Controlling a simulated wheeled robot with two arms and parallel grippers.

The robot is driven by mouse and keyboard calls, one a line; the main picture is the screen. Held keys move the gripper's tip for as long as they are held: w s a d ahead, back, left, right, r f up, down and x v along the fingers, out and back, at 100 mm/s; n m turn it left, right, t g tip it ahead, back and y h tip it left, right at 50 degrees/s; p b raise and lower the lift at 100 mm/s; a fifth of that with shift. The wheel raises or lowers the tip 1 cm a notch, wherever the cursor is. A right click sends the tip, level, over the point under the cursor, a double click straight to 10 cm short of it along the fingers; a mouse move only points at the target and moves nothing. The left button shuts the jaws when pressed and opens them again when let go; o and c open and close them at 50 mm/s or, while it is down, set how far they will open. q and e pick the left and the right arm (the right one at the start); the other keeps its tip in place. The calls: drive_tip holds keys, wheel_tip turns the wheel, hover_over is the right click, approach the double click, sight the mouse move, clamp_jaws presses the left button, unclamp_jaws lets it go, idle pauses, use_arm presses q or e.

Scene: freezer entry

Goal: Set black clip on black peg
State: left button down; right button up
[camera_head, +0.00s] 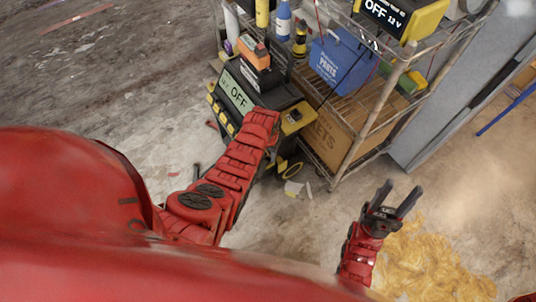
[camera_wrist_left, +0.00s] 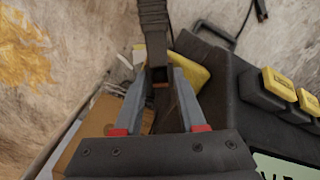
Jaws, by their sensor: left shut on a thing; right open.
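In the left wrist view, a black ribbed part (camera_wrist_left: 154,38), which looks like the black clip, sits between the tips of my left gripper (camera_wrist_left: 160,78). The grey fingers are shut on it. Which part is the black peg I cannot tell. My right gripper (camera_head: 397,196) is open and empty, over the floor at the right.
A metal rack (camera_head: 372,125) stands right of the machine, holding a blue parts box (camera_head: 340,62) and a cardboard box (camera_head: 335,130). An orange and black item (camera_head: 257,62) sits atop the machine. Yellow spill (camera_head: 430,262) covers floor near my right gripper. Floor at left is mostly clear.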

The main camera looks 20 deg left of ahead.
use_arm(q)
drive_tip(key=shift+f, duration=0.15)
drive_tip(key=shift+c, duration=2)
unclamp_jaws()
wheel_tip(320, 180, up, 17)
drive_tip(key=p, duration=0.4)
drive_tip(key=shift+r, duration=0.2)
